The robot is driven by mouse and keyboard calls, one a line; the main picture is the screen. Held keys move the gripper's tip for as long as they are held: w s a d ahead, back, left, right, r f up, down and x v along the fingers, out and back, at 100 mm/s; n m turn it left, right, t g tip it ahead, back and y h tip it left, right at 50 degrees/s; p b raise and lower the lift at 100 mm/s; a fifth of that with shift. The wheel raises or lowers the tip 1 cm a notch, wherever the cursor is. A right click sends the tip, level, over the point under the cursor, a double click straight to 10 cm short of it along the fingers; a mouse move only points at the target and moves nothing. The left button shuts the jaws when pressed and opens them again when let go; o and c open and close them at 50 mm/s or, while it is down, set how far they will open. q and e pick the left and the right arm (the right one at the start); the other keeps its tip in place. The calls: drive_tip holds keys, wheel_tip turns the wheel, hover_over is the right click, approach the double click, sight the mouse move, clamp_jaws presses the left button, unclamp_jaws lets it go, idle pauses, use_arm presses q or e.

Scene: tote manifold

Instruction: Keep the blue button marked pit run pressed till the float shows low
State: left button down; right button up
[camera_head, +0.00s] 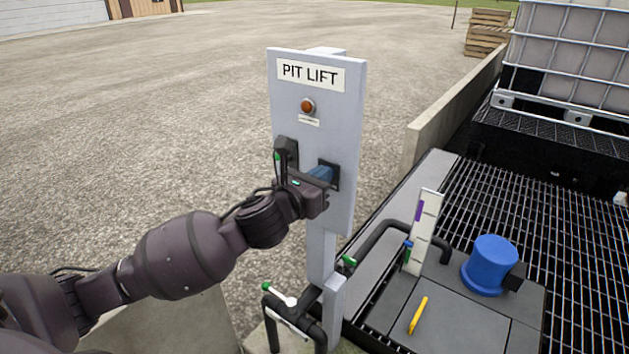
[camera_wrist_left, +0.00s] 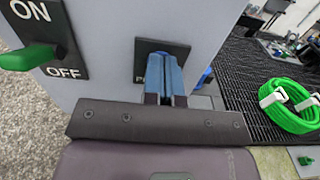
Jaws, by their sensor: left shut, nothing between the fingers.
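The grey PIT LIFT panel (camera_head: 345,115) stands on a post. A black square plate (camera_head: 334,186) is on its lower right; it also shows in the left wrist view (camera_wrist_left: 182,48), with lettering mostly hidden. My left gripper (camera_head: 325,171) is shut, its blue fingers (camera_wrist_left: 165,70) together and tips at this plate. The blue button is hidden behind the fingertips; I cannot tell how far in it is. A white upright gauge board (camera_head: 427,225) with a purple marker (camera_head: 419,210) in its upper part stands right of the post. My right gripper is not in view.
An ON/OFF switch with a green lever (camera_wrist_left: 28,57) sits left of the fingers. An orange-brown lamp (camera_head: 307,106) is above. Pipes with green-tipped handles (camera_head: 278,293), a blue cylinder (camera_head: 490,265) and a yellow object (camera_head: 418,315) are lower right. A green hose coil (camera_wrist_left: 290,105) lies on grating.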

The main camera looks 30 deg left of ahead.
use_arm(q)
drive_tip(key=shift+w+a+r, duration=0.1)
drive_tip(key=shift+w+r, duration=0.05)
drive_tip(key=shift+r, duration=0.2)
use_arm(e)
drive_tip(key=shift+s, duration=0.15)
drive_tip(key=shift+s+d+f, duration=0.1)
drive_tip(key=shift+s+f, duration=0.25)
